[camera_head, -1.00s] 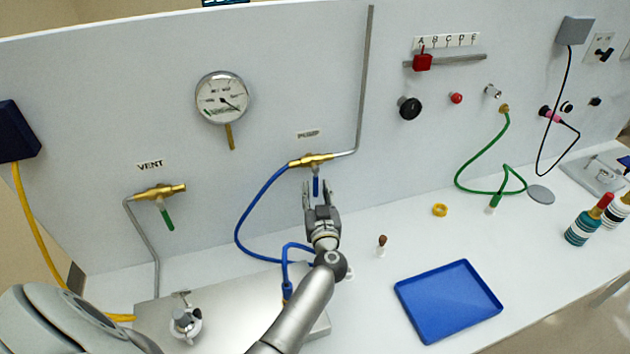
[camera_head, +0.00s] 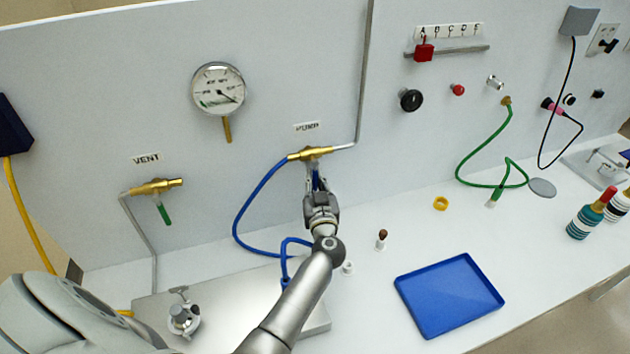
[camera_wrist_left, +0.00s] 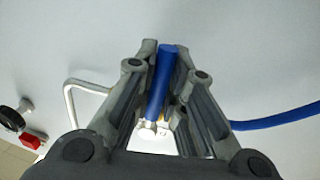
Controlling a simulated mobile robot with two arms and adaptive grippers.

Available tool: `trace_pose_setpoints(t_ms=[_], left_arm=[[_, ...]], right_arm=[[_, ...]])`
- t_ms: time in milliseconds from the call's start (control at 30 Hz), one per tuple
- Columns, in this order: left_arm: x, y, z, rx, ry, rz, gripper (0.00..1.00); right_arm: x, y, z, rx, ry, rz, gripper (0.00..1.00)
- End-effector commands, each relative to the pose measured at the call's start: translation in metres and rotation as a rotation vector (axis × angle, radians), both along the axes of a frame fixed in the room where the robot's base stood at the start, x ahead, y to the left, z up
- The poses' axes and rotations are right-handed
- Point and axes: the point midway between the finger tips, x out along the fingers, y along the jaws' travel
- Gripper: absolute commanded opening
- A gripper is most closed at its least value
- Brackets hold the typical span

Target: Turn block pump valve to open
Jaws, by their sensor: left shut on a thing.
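The brass pump valve (camera_head: 312,154) sits on the panel under the PUMP label (camera_head: 306,127). A blue hose joins its left end and a grey pipe its right end. Its blue lever handle (camera_wrist_left: 163,82) hangs down from the body. In the head view the handle is mostly hidden by my left gripper (camera_head: 317,184), which is just below the valve. In the left wrist view the gripper's fingers (camera_wrist_left: 170,75) stand on both sides of the blue handle and are shut on it. My right gripper is not in view.
The vent valve (camera_head: 157,187) with a green handle is at left, below a round gauge (camera_head: 218,89). A blue hose (camera_head: 240,225) loops beside my left arm. A blue tray (camera_head: 449,295), a yellow ring (camera_head: 441,203) and a small brown-topped item (camera_head: 382,238) are on the bench at right.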

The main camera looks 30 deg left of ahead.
Motion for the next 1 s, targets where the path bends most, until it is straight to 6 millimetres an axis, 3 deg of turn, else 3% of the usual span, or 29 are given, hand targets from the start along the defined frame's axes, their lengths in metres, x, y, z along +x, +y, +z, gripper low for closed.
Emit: trace_pose_setpoints(t_ms=[267, 600, 1000], left_arm=[[0.003, -0.002, -0.001, -0.033, -0.037, 0.000, 0.00], [0.015, -0.013, 0.001, -0.210, -0.235, 0.000, 0.00], [0.017, -0.015, 0.004, -0.249, -0.278, -0.001, 0.00]], right_arm=[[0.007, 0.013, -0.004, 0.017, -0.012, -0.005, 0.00], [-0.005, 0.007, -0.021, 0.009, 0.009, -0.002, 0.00], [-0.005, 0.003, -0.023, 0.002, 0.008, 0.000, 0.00]])
